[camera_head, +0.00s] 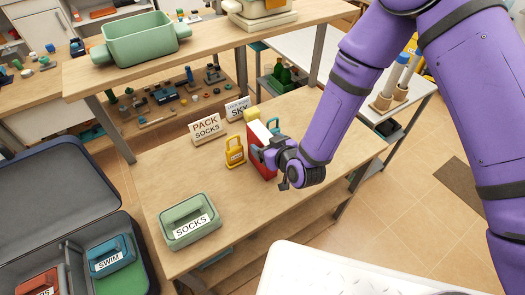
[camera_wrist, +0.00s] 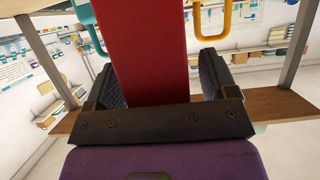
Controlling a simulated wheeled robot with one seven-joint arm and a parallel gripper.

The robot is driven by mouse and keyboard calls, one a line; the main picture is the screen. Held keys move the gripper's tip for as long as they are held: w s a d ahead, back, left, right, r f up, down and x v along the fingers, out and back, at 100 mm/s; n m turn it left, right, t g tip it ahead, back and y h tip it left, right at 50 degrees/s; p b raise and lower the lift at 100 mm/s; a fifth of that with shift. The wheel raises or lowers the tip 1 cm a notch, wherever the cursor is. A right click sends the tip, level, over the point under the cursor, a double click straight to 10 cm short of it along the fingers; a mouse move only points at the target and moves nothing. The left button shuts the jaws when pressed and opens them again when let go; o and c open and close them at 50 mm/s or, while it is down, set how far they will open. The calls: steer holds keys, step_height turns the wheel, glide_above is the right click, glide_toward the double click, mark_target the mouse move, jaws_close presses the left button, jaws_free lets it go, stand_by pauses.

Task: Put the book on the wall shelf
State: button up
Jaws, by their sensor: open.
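A red book (camera_head: 259,152) stands upright on the wooden table, right of the signs. It also shows in the wrist view (camera_wrist: 148,45) as a broad red face between the fingers. My gripper (camera_head: 268,153) is at the book's right side. In the wrist view my gripper (camera_wrist: 163,80) is open, with one finger on each side of the book; I cannot tell whether either touches it. A raised wooden shelf (camera_head: 215,45) runs above the back of the table; I cannot tell whether it is the wall shelf.
Yellow padlock (camera_head: 235,154) stands just left of the book. PACK SOCKS sign (camera_head: 207,129) and LOCK MORE SKY sign (camera_head: 238,109) stand behind it. Green SOCKS box (camera_head: 188,222) is at front left. Open suitcase (camera_head: 50,180) lies left. Green tub (camera_head: 145,40) sits on the raised shelf.

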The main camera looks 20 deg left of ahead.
steer(key=c, duration=1.4)
jaws_close()
steer(key=shift+r, duration=0.2)
